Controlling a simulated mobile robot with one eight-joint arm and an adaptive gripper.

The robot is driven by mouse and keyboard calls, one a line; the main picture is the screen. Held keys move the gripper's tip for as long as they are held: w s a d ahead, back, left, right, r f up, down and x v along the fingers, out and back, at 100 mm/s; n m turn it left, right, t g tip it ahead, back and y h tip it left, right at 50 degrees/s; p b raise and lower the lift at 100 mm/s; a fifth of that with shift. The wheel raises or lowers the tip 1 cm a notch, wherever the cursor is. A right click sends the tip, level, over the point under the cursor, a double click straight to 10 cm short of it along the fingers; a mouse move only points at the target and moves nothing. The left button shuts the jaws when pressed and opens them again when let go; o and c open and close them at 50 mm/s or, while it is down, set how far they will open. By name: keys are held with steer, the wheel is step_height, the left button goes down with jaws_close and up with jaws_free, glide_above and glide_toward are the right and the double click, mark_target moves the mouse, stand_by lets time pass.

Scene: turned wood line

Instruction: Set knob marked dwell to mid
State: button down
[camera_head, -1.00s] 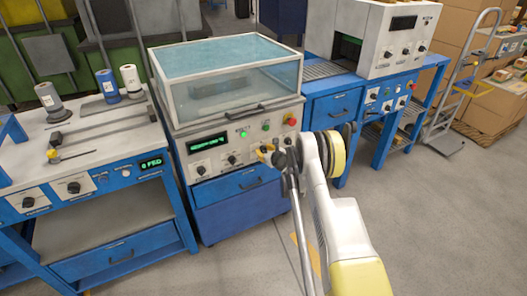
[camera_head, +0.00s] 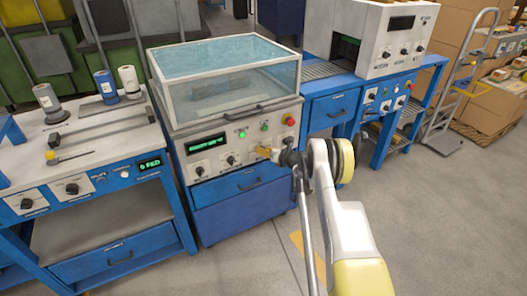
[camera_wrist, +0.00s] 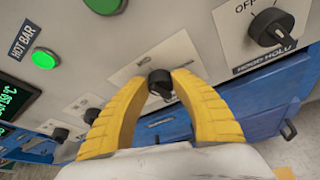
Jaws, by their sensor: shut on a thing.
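My gripper (camera_head: 266,151) is at the front panel of the glass-hooded machine (camera_head: 185,142). In the wrist view its yellow fingers (camera_wrist: 160,86) are shut on a small black knob (camera_wrist: 159,78), one on each side. The plate behind this knob is partly covered by the fingers, and its name cannot be read, so I cannot tell from it whether this is the dwell knob. A short marking shows above the knob, too small to read surely. The knob's pointer direction is unclear.
A knob labelled hood hold (camera_wrist: 270,27) sits close to the right finger. Two more knobs (camera_wrist: 60,134) (camera_wrist: 92,116) lie to the left. A blue drawer (camera_head: 239,184) is below.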

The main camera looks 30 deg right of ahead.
stand_by(0.3)
steer(key=c, duration=1)
jaws_free()
steer(key=shift+c, duration=0.2)
steer(key=v, duration=1.2)
steer(key=shift+f, duration=0.1)
